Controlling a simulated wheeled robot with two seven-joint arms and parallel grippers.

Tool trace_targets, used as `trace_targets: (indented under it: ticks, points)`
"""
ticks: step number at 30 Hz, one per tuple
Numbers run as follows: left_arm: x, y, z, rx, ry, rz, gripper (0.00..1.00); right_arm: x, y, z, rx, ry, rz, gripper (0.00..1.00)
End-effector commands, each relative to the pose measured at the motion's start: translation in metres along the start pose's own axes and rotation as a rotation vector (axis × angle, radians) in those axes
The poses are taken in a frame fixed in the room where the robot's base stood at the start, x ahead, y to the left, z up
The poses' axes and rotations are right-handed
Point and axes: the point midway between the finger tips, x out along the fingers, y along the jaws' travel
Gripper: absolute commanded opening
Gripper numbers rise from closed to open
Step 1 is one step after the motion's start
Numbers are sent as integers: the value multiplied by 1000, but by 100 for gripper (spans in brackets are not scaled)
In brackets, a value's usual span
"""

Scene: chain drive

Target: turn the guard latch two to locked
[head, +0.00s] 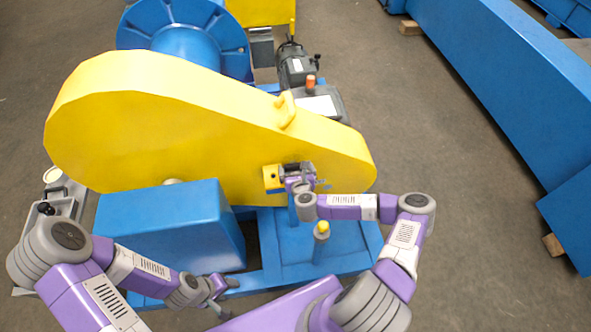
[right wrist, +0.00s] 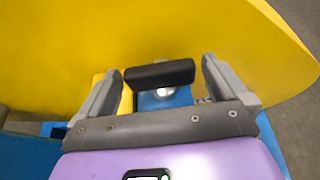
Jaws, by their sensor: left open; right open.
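The yellow chain guard (head: 190,120) carries a latch (head: 271,180) with a yellow block low on its near face, toward the right end. In the right wrist view the latch's black handle (right wrist: 148,76) lies nearly level, above a bright metal pivot and a blue part. My right gripper (right wrist: 163,68) is open, with one finger on each side of the handle and gaps at both ends. In the head view my right gripper (head: 300,176) partly hides the latch. My left gripper (head: 222,294) is open and empty, low in front of the blue base. No latch label is readable.
A blue box (head: 170,225) stands before the guard, left of the latch. A post with a yellow top (head: 322,230) rises from the blue base near my right forearm. A grey motor (head: 296,65) sits behind. A long blue beam (head: 500,80) lies right, with clear floor between.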

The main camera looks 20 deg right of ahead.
Motion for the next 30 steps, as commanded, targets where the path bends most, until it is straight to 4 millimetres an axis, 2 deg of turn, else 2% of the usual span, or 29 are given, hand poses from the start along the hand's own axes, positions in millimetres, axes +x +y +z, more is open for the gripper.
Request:
trace_targets:
  ticks: [5, 6, 15, 23, 30]
  points:
    - [0, 0, 0, 0, 0, 0, 54, 0, 0, 0, -1, 0, 0, 100]
    - [0, 0, 0, 0, 0, 0, 54, 0, 0, 0, -1, 0, 0, 97]
    - [0, 0, 0, 0, 0, 0, 54, 0, 0, 0, -1, 1, 0, 51]
    - [0, 0, 0, 0, 0, 0, 54, 0, -1, 0, -13, 1, 25, 50]
    - [3, -1, 0, 0, 0, 0, 54, 0, -5, -1, -62, 2, 137, 50]
